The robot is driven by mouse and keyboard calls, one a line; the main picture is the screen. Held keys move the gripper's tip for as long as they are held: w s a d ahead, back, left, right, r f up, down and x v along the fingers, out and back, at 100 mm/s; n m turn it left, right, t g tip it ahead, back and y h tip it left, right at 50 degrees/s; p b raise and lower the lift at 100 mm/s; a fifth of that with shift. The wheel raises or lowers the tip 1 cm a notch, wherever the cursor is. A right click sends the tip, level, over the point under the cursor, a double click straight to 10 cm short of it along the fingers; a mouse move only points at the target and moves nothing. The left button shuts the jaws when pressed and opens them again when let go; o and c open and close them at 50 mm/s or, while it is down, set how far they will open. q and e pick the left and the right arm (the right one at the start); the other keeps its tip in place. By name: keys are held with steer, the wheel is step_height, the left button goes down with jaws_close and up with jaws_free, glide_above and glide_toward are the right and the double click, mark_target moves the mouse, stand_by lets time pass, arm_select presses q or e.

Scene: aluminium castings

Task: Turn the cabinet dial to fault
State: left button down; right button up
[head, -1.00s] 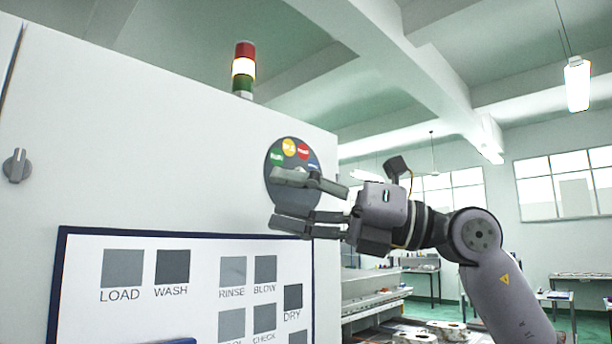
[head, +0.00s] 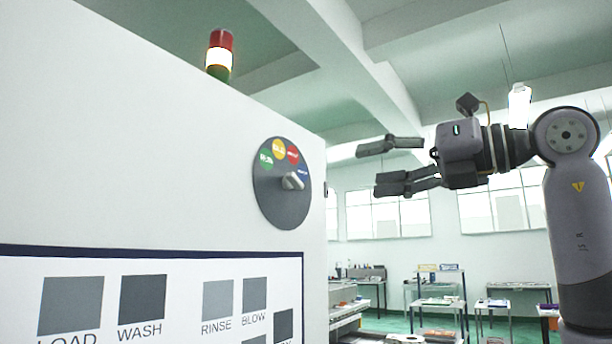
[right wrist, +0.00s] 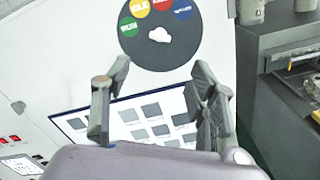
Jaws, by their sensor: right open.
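The cabinet dial (head: 268,205) is a dark grey disc on the white cabinet's face, with green, yellow, red and blue labels around its upper part. Its small pale grey knob (head: 291,181) sits near the middle; I cannot tell for certain which label it points at. My right gripper (head: 367,170) is open and empty, to the right of the dial and apart from it. In the right wrist view the dial (right wrist: 150,58) and knob (right wrist: 160,36) show beyond the open fingers (right wrist: 158,85), with nothing between them. My left gripper is out of view.
A signal tower (head: 219,55) with a lit middle section stands on the cabinet (head: 120,140). A panel of grey squares (head: 190,315) with labels such as WASH and RINSE is below the dial. Tables and shelves (head: 437,300) stand far back right.

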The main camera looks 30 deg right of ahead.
steer(key=p, duration=0.1)
glide_toward(298, 182)
steer(key=p+x, duration=0.2)
steer(key=x, duration=0.5)
steer(key=shift+w+r, duration=0.1)
steer(key=shift+w, duration=0.05)
steer(key=shift+w+a, duration=0.1)
steer(key=shift+w, duration=0.25)
steer(key=shift+w+a+p, duration=0.15)
steer(key=shift+w+p, duration=0.15)
steer(key=shift+w+a, duration=0.2)
steer(key=shift+w, duration=0.15)
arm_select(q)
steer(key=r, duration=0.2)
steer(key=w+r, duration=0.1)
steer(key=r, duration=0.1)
arm_select(e)
steer(key=shift+s, duration=0.1)
steer(key=shift+c, duration=0.4)
